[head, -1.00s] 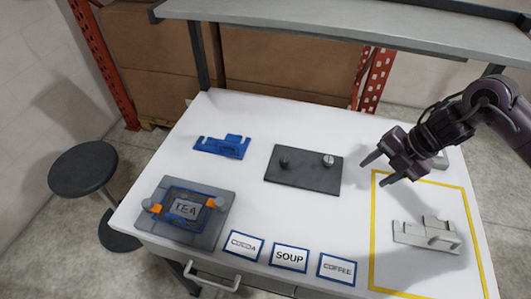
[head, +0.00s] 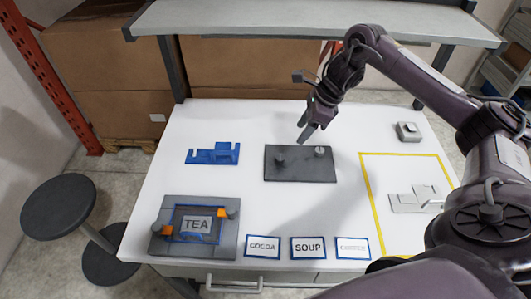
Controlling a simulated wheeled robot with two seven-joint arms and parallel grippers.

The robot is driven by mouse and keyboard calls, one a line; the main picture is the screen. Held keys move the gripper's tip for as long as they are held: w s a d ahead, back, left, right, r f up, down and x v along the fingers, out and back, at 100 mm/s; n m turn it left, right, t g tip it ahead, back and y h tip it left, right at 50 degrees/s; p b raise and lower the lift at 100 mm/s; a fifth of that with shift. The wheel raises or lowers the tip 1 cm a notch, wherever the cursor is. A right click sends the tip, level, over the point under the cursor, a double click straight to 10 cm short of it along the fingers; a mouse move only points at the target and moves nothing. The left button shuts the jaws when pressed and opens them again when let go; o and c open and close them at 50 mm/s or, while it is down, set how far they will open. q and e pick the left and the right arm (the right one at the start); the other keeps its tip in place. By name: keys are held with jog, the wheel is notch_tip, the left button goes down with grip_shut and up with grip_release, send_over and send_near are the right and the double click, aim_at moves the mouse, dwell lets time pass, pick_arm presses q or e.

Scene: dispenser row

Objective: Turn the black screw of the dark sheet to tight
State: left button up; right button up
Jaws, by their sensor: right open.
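The dark sheet (head: 300,174) lies flat on the white table. The black screw (head: 280,160) stands at its left part, and a silver-topped screw (head: 320,151) stands at its right back part. My right gripper (head: 305,137) is open and empty, pointing down near the back edge of the sheet. In the picture it is between the two screws, apart from the black one. I cannot tell its exact height. My left gripper is not in view.
A blue bracket (head: 212,155) lies left of the sheet. A grey fixture with a TEA label (head: 197,224) is at front left. Cards, including SOUP (head: 308,247), lie along the front. A grey bracket (head: 413,200) is inside the yellow outline; a small grey block (head: 408,131) is behind.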

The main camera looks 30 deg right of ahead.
aim_at(282, 157)
jog(key=shift+n, duration=0.4)
jog(key=x, duration=0.5)
jog(key=b+x, duration=0.1)
jog(key=x, duration=0.5)
jog(key=shift+w+r, duration=0.1)
jog(key=shift+w, duration=0.1)
jog(key=shift+w+a+f, duration=0.1)
jog(key=shift+a+f, duration=0.1)
jog(key=shift+f, duration=0.4)
jog(key=shift+c, duration=0.4)
jog(key=c, duration=0.9)
jog(key=shift+c, duration=0.2)
